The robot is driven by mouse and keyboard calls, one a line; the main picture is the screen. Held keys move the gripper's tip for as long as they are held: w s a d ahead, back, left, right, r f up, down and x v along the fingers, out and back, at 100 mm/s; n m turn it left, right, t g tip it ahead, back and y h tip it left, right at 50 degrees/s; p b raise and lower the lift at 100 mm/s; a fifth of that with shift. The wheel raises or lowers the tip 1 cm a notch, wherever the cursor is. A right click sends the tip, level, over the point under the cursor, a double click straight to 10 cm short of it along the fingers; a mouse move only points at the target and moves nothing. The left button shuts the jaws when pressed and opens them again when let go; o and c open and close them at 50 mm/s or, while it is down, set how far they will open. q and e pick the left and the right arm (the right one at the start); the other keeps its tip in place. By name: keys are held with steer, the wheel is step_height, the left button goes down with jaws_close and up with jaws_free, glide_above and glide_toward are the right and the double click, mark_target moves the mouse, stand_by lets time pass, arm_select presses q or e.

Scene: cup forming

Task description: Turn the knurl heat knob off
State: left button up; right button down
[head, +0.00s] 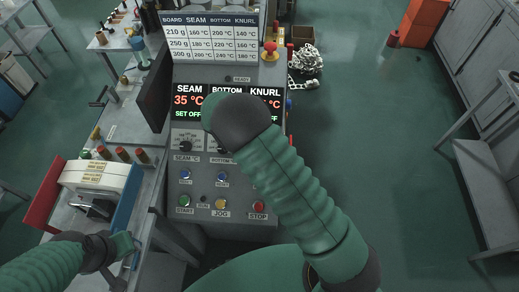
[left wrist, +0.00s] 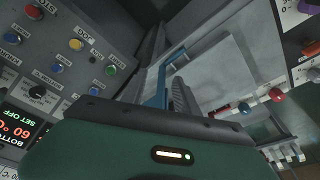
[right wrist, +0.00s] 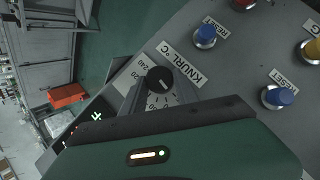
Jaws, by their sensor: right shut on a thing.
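The knurl heat knob (right wrist: 159,80) is a black round knob with a pale pointer line, beside the "KNURL °C" label (right wrist: 186,63) and a printed dial. My right gripper (right wrist: 150,95) is at the knob and shut on it; its wrist housing hides part of the dial. In the head view my right arm covers this knob and much of the display (head: 190,103). The seam reading is 35 °C with "SET OFF"; the knurl reading is partly hidden. My left gripper (head: 124,246) is low at the left, away from the knob; its jaw opening is unclear.
The control panel (head: 190,165) has blue reset buttons (right wrist: 205,36), a green start button (head: 185,200), a yellow jog button (head: 221,203) and a red stop button (head: 259,206). A white box (head: 98,178) stands by the left gripper.

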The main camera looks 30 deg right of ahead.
steer(key=shift+w+a+n+h, duration=0.15)
steer(key=shift+n+h, duration=0.25)
steer(key=shift+n, duration=0.2)
steer(key=c, duration=0.9)
jaws_free()
steer(key=b+v, duration=0.2)
steer(key=v, duration=0.6)
steer(key=b+v, duration=0.1)
steer(key=v, duration=0.8)
steer(key=shift+s+a+b, duration=0.1)
steer(key=shift+s+b, duration=0.15)
steer(key=shift+b, duration=0.15)
steer(key=shift+f, duration=0.1)
